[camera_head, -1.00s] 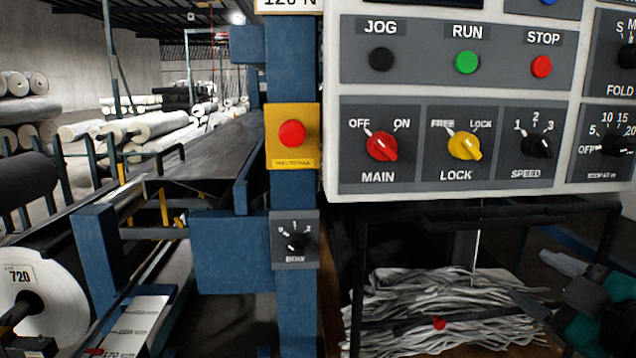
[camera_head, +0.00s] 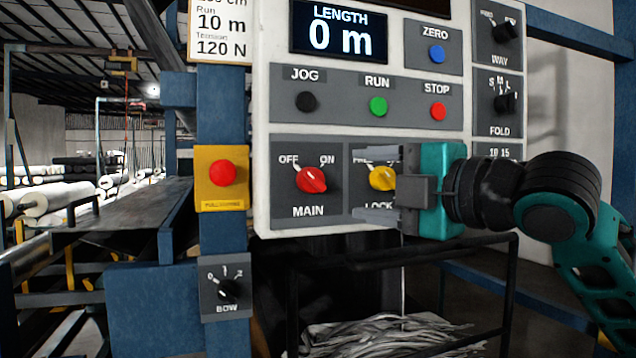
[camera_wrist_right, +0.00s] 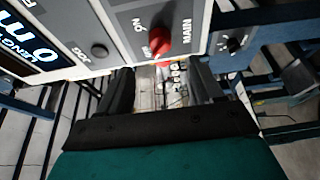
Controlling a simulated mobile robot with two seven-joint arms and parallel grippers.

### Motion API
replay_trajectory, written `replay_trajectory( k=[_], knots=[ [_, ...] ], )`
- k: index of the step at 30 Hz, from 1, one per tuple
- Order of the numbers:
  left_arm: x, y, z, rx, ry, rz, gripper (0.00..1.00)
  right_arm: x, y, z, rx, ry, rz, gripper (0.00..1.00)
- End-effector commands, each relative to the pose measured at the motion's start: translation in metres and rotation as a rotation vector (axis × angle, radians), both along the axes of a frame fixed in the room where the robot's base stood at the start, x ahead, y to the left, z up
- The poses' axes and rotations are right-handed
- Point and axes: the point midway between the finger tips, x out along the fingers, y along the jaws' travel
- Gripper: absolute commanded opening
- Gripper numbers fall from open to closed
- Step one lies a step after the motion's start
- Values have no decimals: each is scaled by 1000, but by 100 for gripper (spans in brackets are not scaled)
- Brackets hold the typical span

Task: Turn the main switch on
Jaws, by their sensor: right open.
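The MAIN switch (camera_head: 311,180) is a red knob on the white control panel (camera_head: 262,100), with OFF at its upper left and ON at its upper right. Its white pointer mark faces OFF. My right gripper (camera_head: 358,184) is open and empty, to the right of the red knob and in front of the yellow LOCK knob (camera_head: 382,178), which it partly covers. In the right wrist view the red knob (camera_wrist_right: 159,40) shows ahead, beyond the open fingers (camera_wrist_right: 163,80). My left gripper is not in view.
A red stop button on a yellow box (camera_head: 222,173) sits left of the panel. The BOW knob (camera_head: 228,290) is below it on a blue post. JOG, RUN and STOP buttons are above the MAIN switch. A dark rail (camera_head: 400,258) and piled cloth (camera_head: 380,335) lie below.

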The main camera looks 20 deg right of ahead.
Motion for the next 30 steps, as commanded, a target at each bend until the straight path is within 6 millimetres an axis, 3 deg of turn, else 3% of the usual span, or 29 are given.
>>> replay_trajectory(
  k=[9,13,27,30],
  knots=[
    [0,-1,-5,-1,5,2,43,56,27,-1,4,1,3,66],
    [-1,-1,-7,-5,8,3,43,72,34,0,2,0,2,66],
    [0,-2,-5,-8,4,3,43,84,39,0,-1,0,1,66],
    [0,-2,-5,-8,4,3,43,84,39,0,0,0,1,57]
  ],
)
